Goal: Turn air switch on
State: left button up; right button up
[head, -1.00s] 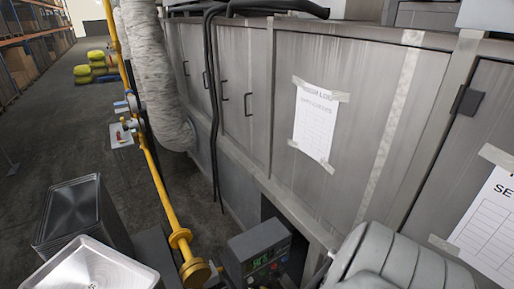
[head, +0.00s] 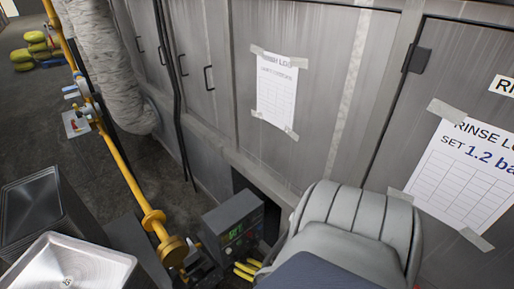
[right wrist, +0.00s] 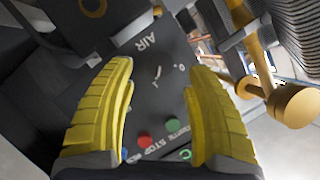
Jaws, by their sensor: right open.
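The control box (head: 232,222) with a green lit display stands low in front of the grey cabinets in the head view. In the right wrist view its dark panel (right wrist: 165,98) fills the middle, with an upside-down AIR label. My left gripper is not in view.
A red button (right wrist: 144,139) and a green button (right wrist: 172,124) sit close to the fingers. A yellow pipe (head: 118,165) runs left of the box. Metal pans (head: 75,262) stand at lower left. Taped paper sheets (head: 276,90) hang on the cabinets.

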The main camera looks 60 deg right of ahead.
jog(key=v, duration=0.7)
jog(key=shift+s, duration=0.2)
jog(key=shift+r, duration=0.1)
